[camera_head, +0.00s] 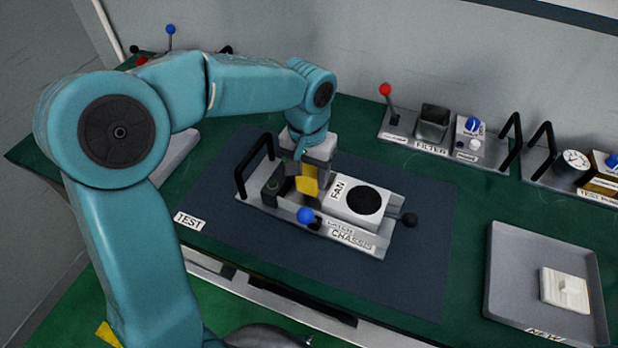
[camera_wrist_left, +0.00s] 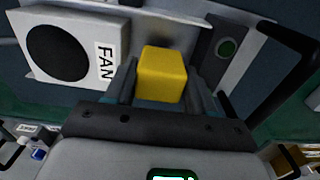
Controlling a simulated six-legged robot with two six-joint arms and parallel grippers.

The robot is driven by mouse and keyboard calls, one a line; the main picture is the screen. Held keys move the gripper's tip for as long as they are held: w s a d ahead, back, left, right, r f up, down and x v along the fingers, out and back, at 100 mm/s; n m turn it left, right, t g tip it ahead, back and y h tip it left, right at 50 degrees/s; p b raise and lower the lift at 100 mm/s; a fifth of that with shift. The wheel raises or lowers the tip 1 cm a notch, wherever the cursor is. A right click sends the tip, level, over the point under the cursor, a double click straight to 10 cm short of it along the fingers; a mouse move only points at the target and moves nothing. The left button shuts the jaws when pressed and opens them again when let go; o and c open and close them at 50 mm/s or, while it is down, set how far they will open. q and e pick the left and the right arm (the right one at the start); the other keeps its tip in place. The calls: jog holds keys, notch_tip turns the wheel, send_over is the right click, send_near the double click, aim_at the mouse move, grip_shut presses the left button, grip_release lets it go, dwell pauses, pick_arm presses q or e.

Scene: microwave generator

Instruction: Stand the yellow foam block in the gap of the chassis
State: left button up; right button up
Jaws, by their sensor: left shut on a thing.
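The yellow foam block (camera_head: 307,181) is held in my left gripper (camera_head: 306,172), which points down over the chassis (camera_head: 345,238). In the left wrist view the block (camera_wrist_left: 162,75) sits between the two dark fingers of the gripper (camera_wrist_left: 163,88). The white fan unit (camera_head: 357,200) stands on the chassis just right of the block. A dark part with a green button (camera_wrist_left: 226,48) is on the block's other side. I cannot tell whether the block touches the chassis floor. My right gripper is not in view.
The chassis lies on a dark mat (camera_head: 411,277), with a black handle (camera_head: 254,166) at its left and a blue knob (camera_head: 305,215) in front. A filter unit (camera_head: 433,127) stands behind. A grey tray (camera_head: 515,270) with a white part (camera_head: 564,290) lies right. Mat space right of the chassis is clear.

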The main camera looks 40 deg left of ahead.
pick_arm(q)
jog(key=shift+f, duration=0.8)
jog(key=shift+w+f, duration=0.1)
jog(key=shift+f, duration=0.2)
jog(key=shift+f, duration=0.15)
jog(key=o, duration=0.7)
jog(key=shift+o, duration=0.2)
